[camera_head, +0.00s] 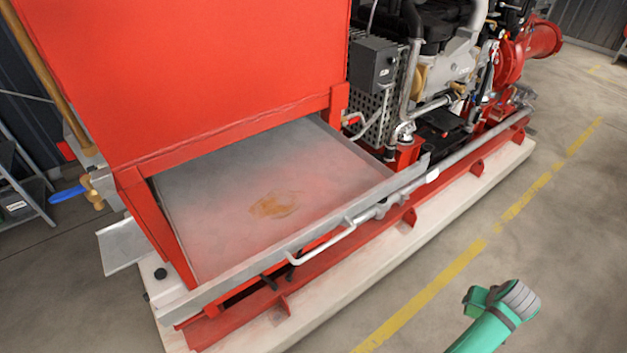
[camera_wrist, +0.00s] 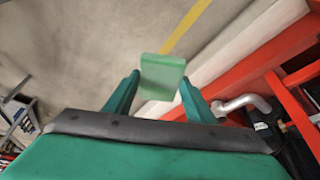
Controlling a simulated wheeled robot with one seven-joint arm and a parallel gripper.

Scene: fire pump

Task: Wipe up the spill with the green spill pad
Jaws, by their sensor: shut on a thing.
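The spill is a brownish-orange patch (camera_head: 274,205) on the grey metal drip tray (camera_head: 215,240) under the red tank. My gripper (camera_head: 478,298) is low at the right of the head view, out over the floor beyond the yellow line and apart from the tray. In the wrist view my gripper (camera_wrist: 158,92) is shut on the green spill pad (camera_wrist: 162,77), a light green block between its two green fingers. In the head view the pad (camera_head: 475,299) shows only as a small green piece beside the gripper. The spill is not in the wrist view.
The red tank (camera_head: 210,70) overhangs the tray's back part. A bent grey pipe (camera_head: 350,228) runs along the tray's front edge. The engine and red pump stand to the right on the pale plinth (camera_head: 440,205). The floor with the yellow line (camera_head: 440,283) is clear.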

